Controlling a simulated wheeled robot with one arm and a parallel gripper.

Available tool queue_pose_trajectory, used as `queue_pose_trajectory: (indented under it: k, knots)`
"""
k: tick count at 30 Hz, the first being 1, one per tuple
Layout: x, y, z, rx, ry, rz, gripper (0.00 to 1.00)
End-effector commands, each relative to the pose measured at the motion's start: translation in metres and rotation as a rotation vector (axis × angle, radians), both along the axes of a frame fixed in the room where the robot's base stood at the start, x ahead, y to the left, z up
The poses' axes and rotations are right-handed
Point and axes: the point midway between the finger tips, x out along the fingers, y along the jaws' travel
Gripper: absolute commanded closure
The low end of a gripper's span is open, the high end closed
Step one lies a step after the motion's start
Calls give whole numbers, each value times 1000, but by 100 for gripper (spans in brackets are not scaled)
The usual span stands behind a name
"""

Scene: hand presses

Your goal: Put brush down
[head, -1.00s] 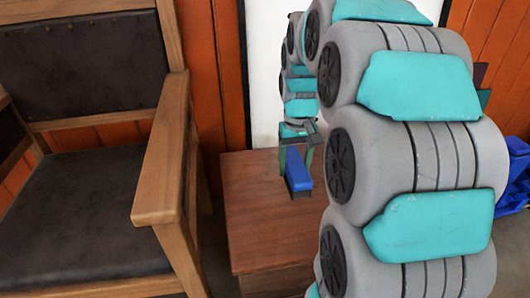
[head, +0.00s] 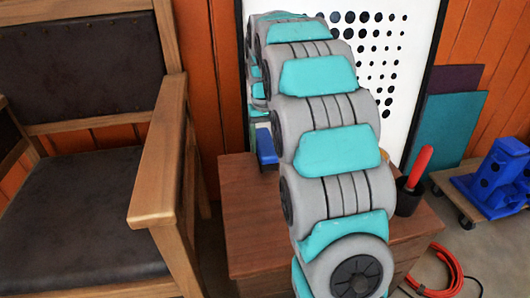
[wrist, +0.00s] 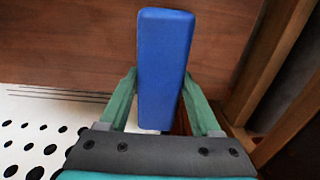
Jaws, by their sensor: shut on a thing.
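The blue brush (wrist: 163,60), a smooth oblong block in view, is between the green fingers of my gripper (wrist: 159,82) in the wrist view. The gripper is shut on it. In the head view, the brush (head: 266,147) shows at the back left of the brown wooden table (head: 245,222), partly hidden behind my arm. The table's wood (wrist: 70,50) also fills the upper part of the wrist view. I cannot tell whether the brush touches the tabletop.
A wooden armchair (head: 155,180) stands close at the left. A black cup (head: 408,196) with a red-handled tool (head: 419,166) stands at the table's right. A white perforated panel (head: 385,70) is behind. A blue machine (head: 495,178) sits on a dolly at right.

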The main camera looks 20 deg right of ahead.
Motion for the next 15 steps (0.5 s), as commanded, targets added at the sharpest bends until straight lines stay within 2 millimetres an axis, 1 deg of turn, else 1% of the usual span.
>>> queue_pose_trajectory:
  k: [1,6,8,15]
  knots:
    - [-2,0,-8,1,5,0,96]
    - [-1,0,-30,0,1,0,96]
    - [-1,0,-33,0,2,0,96]
    - [-1,0,-33,0,0,0,96]
